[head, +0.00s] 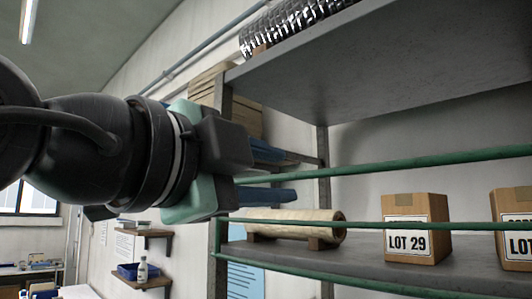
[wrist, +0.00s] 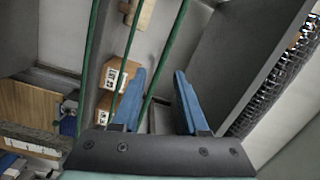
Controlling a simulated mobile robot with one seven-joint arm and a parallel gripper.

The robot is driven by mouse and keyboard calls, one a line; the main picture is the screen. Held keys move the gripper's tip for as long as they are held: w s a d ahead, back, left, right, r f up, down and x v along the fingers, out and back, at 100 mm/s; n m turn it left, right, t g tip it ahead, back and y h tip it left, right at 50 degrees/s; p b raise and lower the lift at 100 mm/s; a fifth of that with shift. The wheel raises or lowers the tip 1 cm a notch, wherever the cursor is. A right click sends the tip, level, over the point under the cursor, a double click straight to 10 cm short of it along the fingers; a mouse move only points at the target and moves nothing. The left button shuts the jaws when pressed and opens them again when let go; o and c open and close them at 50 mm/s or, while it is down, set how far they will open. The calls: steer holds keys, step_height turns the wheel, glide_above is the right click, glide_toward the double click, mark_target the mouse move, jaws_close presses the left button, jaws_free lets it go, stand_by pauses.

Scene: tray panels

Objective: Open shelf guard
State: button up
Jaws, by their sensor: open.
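The shelf guard is a set of green rails across the shelf front. Its top rail (head: 400,163) slopes up to the right, above a middle rail (head: 420,224) and a lower rail (head: 300,272). My gripper (head: 290,175) is at the guard's left end, its blue fingers apart, one above and one below the top rail in the head view. In the wrist view, a green rail (wrist: 168,55) runs between the open fingers (wrist: 160,75), nearer the left finger. I cannot tell whether the fingers touch it. The guard's left end is partly hidden behind my gripper.
Behind the rails, a rolled mat (head: 290,222) and boxes marked LOT (head: 416,215) stand on the grey shelf. A grey upper shelf (head: 400,60) overhangs close above my gripper. A shelf post (head: 323,150) stands behind the fingers. Small wall shelves (head: 143,235) are at lower left.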

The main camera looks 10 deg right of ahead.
mark_target(346, 169)
steer(key=s+r+m+g+p, duration=0.2)
steer(key=s+r+m+g, duration=0.1)
steer(key=s+r+m, duration=0.1)
steer(key=shift+m, duration=0.3)
steer(key=p+x, duration=0.1)
steer(key=x, duration=0.3)
steer(key=p+x, duration=0.2)
steer(key=x, duration=0.2)
steer(key=f+p+x, duration=0.1)
steer(key=p+x, duration=0.1)
steer(key=x, duration=0.3)
steer(key=shift+s, duration=0.15)
jaws_close()
stand_by(0.5)
